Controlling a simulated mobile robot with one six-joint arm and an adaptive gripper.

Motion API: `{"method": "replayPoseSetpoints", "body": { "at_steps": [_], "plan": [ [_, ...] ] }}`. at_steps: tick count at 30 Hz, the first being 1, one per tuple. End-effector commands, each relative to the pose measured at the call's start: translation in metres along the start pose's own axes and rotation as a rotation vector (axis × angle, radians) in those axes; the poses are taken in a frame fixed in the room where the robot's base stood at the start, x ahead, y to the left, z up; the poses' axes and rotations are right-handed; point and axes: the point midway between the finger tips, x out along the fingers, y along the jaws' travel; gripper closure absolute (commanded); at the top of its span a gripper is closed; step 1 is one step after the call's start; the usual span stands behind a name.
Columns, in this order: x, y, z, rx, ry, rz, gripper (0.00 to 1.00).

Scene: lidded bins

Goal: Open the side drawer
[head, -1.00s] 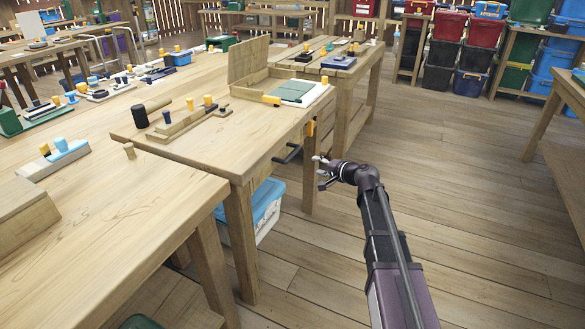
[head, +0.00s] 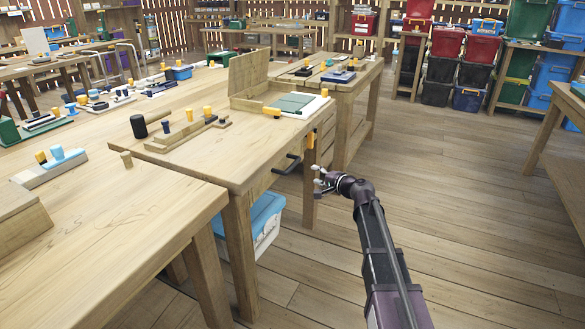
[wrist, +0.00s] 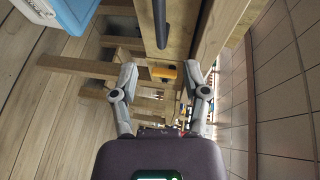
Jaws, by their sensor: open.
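The side drawer's dark bar handle (head: 287,165) sticks out below the workbench top, on the side that faces me. The drawer front itself is hard to make out in the head view. In the wrist view a dark handle bar (wrist: 160,22) runs down from the top edge in front of a wooden face. My gripper (head: 319,181) is just right of the handle, near the bench's corner leg. In the wrist view my gripper (wrist: 163,78) has its two fingers spread wide, with nothing between the tips. The handle is ahead of the fingers, apart from them.
The workbench top (head: 230,165) carries tools and an open wooden box (head: 250,78). A blue-lidded bin (head: 262,215) stands underneath. Floor to the right is clear.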

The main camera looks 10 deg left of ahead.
Motion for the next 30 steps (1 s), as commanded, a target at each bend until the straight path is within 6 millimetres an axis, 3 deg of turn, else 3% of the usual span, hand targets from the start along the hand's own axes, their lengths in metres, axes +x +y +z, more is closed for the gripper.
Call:
{"method": "replayPoseSetpoints", "body": {
  "at_steps": [21, 30],
  "plan": [
    [0.100, 0.001, -0.001, -0.001, -0.001, 0.001, 0.41],
    [0.127, 0.001, 0.000, 0.000, -0.001, 0.000, 0.41]
  ]
}}
